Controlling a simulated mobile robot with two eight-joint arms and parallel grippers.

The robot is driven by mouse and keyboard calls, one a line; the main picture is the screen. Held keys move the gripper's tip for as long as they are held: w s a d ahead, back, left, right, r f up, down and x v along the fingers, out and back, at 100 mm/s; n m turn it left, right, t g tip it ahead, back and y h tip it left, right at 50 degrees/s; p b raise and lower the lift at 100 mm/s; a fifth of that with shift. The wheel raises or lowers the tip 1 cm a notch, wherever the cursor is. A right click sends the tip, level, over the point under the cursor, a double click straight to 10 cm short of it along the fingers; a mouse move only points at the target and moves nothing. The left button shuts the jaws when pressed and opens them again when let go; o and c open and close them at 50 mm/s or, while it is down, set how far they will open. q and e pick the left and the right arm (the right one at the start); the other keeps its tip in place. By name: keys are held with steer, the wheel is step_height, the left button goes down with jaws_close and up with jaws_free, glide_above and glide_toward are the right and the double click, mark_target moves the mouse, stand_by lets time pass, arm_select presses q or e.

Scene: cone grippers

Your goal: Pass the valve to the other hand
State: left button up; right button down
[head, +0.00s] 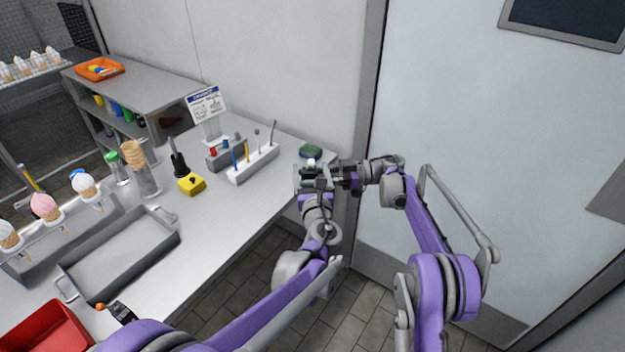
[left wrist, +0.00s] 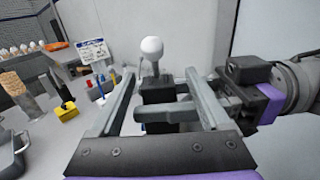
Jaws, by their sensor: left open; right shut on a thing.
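The valve (left wrist: 158,92), a dark block with a stem and a white ball knob, stands upright in the left wrist view. My right gripper (left wrist: 178,101) reaches in from the right and is shut on its dark body. My left gripper (left wrist: 160,78) is open, its two fingers on either side of the valve with a gap showing on the left. In the head view, my left gripper (head: 314,182) and right gripper (head: 338,176) meet beyond the counter's far right corner. The valve is small and mostly hidden there between the grippers.
A red bin (head: 45,335) is at lower left. Open floor lies to the right.

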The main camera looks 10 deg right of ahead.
arm_select(q)
steer(key=shift+w, duration=0.1)
jaws_close()
arm_select(e)
steer(key=shift+c, duration=1.6)
jaws_free()
